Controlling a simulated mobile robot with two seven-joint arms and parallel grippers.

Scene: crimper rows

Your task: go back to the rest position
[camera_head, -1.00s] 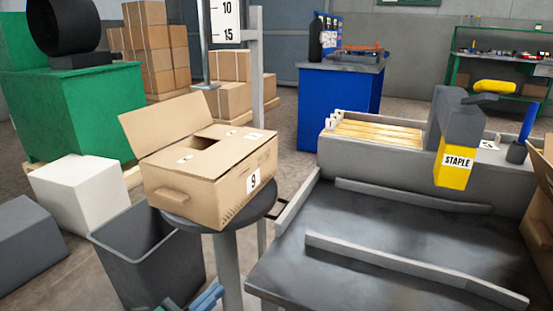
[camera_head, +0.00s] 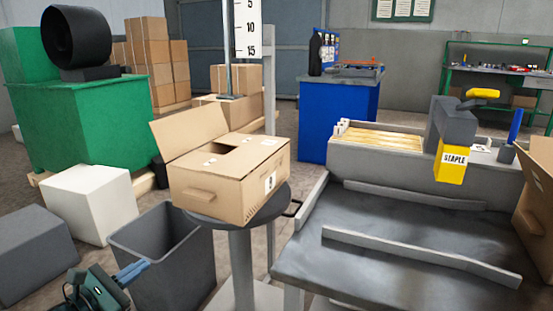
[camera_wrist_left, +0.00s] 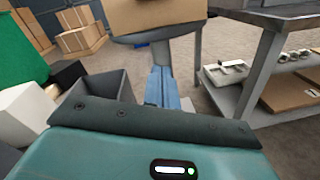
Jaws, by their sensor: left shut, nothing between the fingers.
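My left gripper (camera_head: 132,272) shows at the lower left of the head view, in front of the grey bin. Its blue fingers are together with nothing between them. In the left wrist view the fingers (camera_wrist_left: 162,88) point at the stool's post, below the seat. My right gripper is in neither view.
An open cardboard box (camera_head: 228,186) sits on a round stool (camera_head: 268,208). An open grey bin (camera_head: 185,245) and a white block (camera_head: 92,203) stand left of it. A grey workbench (camera_head: 400,265) with low rails and a yellow stapler head (camera_head: 450,161) fills the right.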

